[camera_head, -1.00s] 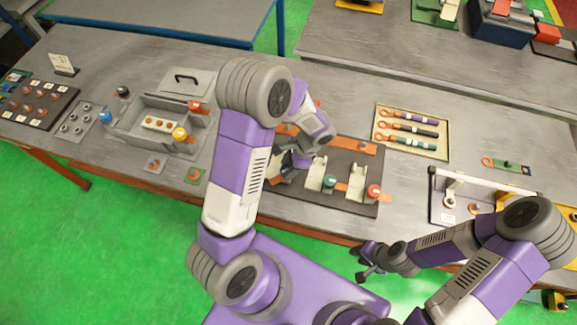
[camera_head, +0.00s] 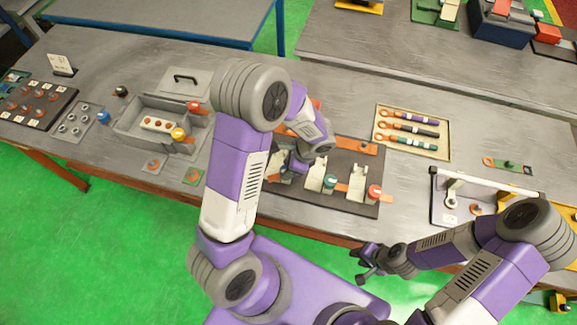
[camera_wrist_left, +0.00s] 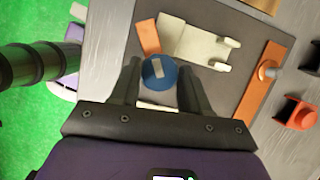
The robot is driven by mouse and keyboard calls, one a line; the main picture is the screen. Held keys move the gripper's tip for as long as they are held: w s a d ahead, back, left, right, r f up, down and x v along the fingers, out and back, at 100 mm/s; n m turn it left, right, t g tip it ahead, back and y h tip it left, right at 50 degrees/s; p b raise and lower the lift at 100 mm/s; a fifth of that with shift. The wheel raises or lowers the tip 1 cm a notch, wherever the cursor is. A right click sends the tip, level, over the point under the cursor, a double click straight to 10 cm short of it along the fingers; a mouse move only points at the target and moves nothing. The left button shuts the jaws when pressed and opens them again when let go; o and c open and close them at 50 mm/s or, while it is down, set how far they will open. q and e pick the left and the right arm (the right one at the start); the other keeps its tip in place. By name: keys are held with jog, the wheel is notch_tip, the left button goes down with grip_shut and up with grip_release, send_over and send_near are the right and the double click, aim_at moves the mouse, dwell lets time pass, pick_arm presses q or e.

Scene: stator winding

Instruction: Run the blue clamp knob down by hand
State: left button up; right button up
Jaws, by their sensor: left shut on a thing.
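The blue clamp knob (camera_wrist_left: 158,72) shows in the left wrist view as a round blue cap with a pale bar on top. My left gripper (camera_wrist_left: 160,80) is shut on it, one dark finger on each side. In the head view my left gripper (camera_head: 298,165) points down over the left part of the dark clamp board (camera_head: 340,205), and my wrist hides the blue knob there. Cream clamp brackets sit on the board, with a green knob (camera_head: 331,181) and a red knob (camera_head: 375,191). My right gripper (camera_head: 363,264) is open and empty in front of the table.
A tray of colored-handled tools (camera_head: 447,145) lies right of the board. A grey open box (camera_head: 125,128) with red and yellow knobs stands to the left. A white-framed fixture (camera_head: 437,205) is at the right.

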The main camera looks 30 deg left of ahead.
pick_arm(q)
jog(key=o, duration=1.1)
jog(key=shift+c, duration=0.2)
jog(key=v, duration=0.7)
jog(key=shift+r+p, duration=0.3)
